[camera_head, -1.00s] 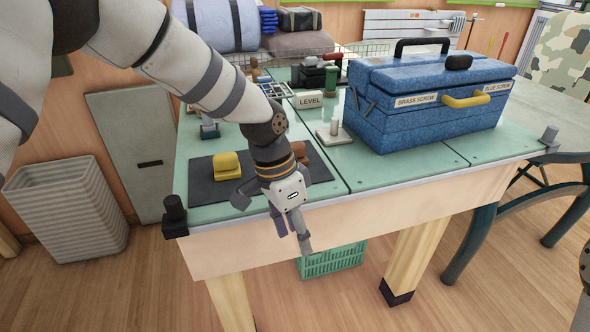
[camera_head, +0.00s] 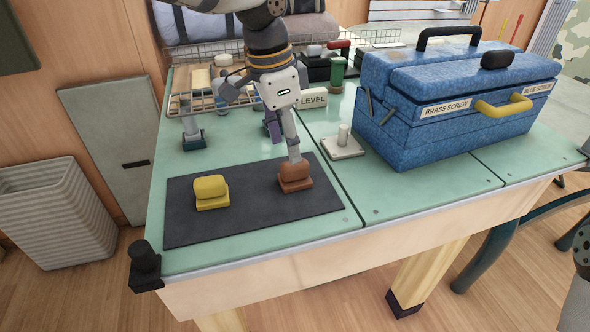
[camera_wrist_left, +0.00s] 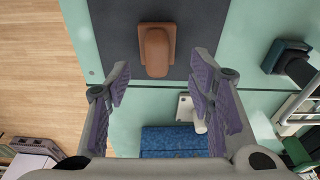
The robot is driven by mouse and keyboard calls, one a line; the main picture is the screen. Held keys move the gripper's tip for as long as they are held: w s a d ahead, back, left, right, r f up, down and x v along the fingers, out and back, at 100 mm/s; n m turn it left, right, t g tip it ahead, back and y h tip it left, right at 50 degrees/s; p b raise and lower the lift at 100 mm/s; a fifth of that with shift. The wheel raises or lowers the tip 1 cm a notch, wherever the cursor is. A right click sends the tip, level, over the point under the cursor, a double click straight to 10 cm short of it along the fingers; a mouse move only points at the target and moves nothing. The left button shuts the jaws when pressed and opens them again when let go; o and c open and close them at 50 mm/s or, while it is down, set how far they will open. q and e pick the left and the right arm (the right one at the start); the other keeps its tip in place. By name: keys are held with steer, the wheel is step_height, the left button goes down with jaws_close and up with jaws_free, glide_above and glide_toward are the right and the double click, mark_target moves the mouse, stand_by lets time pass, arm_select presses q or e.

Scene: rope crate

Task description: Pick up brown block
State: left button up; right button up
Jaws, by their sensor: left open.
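The brown block (camera_head: 295,176) sits on the right part of a dark mat (camera_head: 245,212) on the green table, with a yellow block (camera_head: 211,191) to its left. My left gripper (camera_head: 282,150) is open and empty, above and behind the brown block in the head view. One finger overlaps the top of the block there; I cannot tell whether they touch. In the left wrist view the brown block (camera_wrist_left: 156,48) lies ahead of the spread fingers (camera_wrist_left: 158,88), roughly centred between them and not enclosed. My right gripper is not in view.
A blue toolbox (camera_head: 440,105) stands at the right. A white plate with a peg (camera_head: 343,146) and a LEVEL sign (camera_head: 312,99) are near the gripper. A wire basket (camera_head: 195,90) is at the back left. The mat's front is clear.

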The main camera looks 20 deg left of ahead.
mark_target(295, 165)
arm_select(q)
steer(key=f, duration=0.2)
steer(key=d+f, duration=0.1)
steer(key=f, duration=0.3)
steer(key=shift+w+d, duration=0.15)
steer(key=shift+w, duration=0.1)
jaws_close()
step_height(295, 165, up, 3)
steer(key=shift+f, duration=0.15)
steer(key=s+d+r+p, duration=0.2)
steer(key=s+d+r, duration=0.7)
steer(key=d+r, duration=0.1)
steer(key=shift+s+d+r, duration=0.15)
steer(key=shift+s, duration=0.1)
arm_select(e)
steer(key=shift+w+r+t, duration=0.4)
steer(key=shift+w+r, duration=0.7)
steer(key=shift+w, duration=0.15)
